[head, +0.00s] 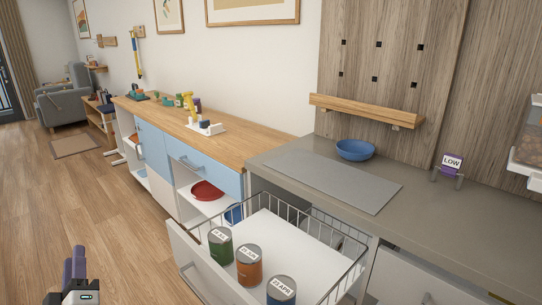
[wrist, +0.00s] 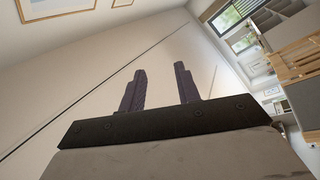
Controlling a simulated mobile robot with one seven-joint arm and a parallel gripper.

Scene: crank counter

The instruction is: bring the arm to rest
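My gripper (head: 73,262) is at the lower left of the head view, over the wooden floor and well apart from the counter and the open drawer. In the wrist view, the two dark fingers of my gripper (wrist: 160,70) stand apart with nothing between them. The wrist camera looks past them at a pale wall, tilted, with windows and wooden furniture at the right.
An open wire-sided drawer (head: 186,248) juts out, holding a green can (head: 220,247), an orange can (head: 249,267) and a blue can (head: 281,292). A blue bowl (head: 355,150) stands on the grey counter (head: 430,185). The floor (head: 100,205) at the left is clear.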

